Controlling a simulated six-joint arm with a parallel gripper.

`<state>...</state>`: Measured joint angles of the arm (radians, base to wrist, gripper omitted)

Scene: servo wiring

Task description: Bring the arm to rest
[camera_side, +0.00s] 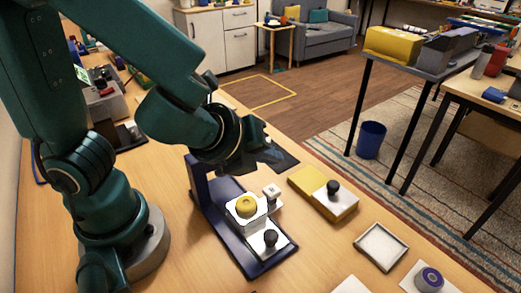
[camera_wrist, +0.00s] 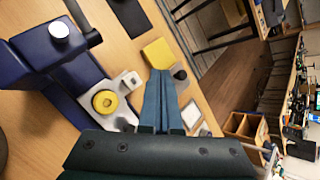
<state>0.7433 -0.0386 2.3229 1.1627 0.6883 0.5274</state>
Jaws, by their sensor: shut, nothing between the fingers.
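My gripper (camera_side: 268,155) is shut and empty, held in the air above the far end of the navy fixture (camera_side: 222,216). In the wrist view its two teal fingers (camera_wrist: 161,76) lie together, pointing away from the camera. The fixture, also in the wrist view (camera_wrist: 78,75), bears a white part with a round yellow piece (camera_side: 246,206) and a black knob (camera_side: 270,238). The yellow piece shows in the wrist view (camera_wrist: 105,102), left of the fingers. My fingers look apart from everything on the table.
A yellow block (camera_side: 308,186) with a white plate and black knob stands right of the fixture. A shallow white tray (camera_side: 381,247) and a purple ring (camera_side: 430,278) on a white card lie nearer the right edge. A dark mat (camera_side: 285,160) lies behind. Bare wood separates them.

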